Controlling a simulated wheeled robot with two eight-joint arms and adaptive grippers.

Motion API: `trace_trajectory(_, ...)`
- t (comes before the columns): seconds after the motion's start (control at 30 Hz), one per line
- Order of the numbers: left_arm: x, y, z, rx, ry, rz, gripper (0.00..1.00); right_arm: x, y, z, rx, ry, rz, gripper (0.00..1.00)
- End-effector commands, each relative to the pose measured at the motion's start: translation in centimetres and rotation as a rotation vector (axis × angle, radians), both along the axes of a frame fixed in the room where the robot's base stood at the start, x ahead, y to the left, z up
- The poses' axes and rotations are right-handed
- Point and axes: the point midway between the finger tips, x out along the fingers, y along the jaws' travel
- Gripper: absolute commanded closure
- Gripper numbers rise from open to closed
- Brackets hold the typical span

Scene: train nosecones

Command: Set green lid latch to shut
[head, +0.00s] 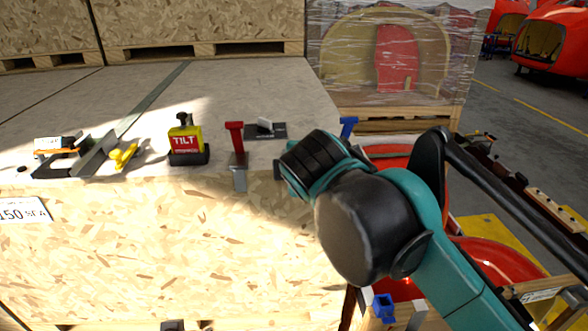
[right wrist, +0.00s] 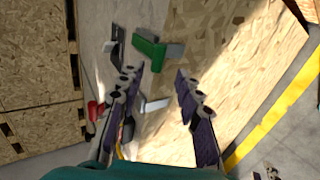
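The green lid latch (right wrist: 148,52) shows in the right wrist view, at the crate's edge, with a grey metal plate beside its green handle. It is not visible in the head view, where my right arm covers part of the crate edge. My right gripper (right wrist: 158,73) is open, its two purple-padded fingers apart, with the green latch beyond the fingertips. Nothing is between the fingers that I can see as held. In the head view the right gripper's fingers are hidden behind its own wrist. My left gripper is not in view.
The wooden crate (head: 150,245) has a red latch (head: 235,140), a blue latch (head: 348,127), a yellow and black tilt indicator (head: 187,145) and a yellow clamp (head: 125,156) on top. A wrapped red nosecone (head: 397,60) stands behind. Red shells lie at right.

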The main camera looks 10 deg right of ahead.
Motion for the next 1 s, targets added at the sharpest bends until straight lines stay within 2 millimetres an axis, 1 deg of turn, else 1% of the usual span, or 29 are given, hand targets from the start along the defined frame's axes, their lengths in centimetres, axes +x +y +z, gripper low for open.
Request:
trace_trajectory(0.03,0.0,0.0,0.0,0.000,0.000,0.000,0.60,-1.0,0.1,0.6,-0.001,0.001,0.003,0.65)
trace_trajectory(0.1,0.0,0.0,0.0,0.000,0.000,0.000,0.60,-2.0,0.0,1.3,-0.001,0.000,0.003,0.65)
trace_trajectory(0.2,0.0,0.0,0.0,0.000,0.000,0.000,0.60,-3.2,0.1,2.1,0.000,0.001,0.002,0.65)
trace_trajectory(0.3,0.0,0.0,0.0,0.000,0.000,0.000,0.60,-3.9,0.0,2.6,0.000,0.001,0.001,0.65)
trace_trajectory(0.43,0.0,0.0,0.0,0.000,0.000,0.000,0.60,-4.2,0.0,2.8,-0.001,0.001,0.001,0.65)
trace_trajectory(0.63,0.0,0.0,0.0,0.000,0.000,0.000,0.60,-4.2,0.0,2.8,0.000,0.001,0.000,0.65)
trace_trajectory(0.7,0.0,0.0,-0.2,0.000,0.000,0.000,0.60,-4.2,-0.1,2.4,0.004,0.003,-0.004,0.65)
trace_trajectory(0.77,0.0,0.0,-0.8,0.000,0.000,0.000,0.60,-4.2,-0.4,1.3,0.023,0.009,-0.023,0.65)
trace_trajectory(0.87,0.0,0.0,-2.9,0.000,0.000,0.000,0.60,-4.5,-1.7,-3.1,0.096,0.035,-0.093,0.65)
trace_trajectory(0.9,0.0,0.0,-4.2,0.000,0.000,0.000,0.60,-4.8,-2.5,-5.7,0.142,0.050,-0.137,0.65)
trace_trajectory(0.97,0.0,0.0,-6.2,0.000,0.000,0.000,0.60,-5.3,-3.8,-10.2,0.224,0.076,-0.217,0.65)
trace_trajectory(1.0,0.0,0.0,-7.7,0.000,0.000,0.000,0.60,-5.8,-4.6,-13.4,0.286,0.094,-0.276,0.65)
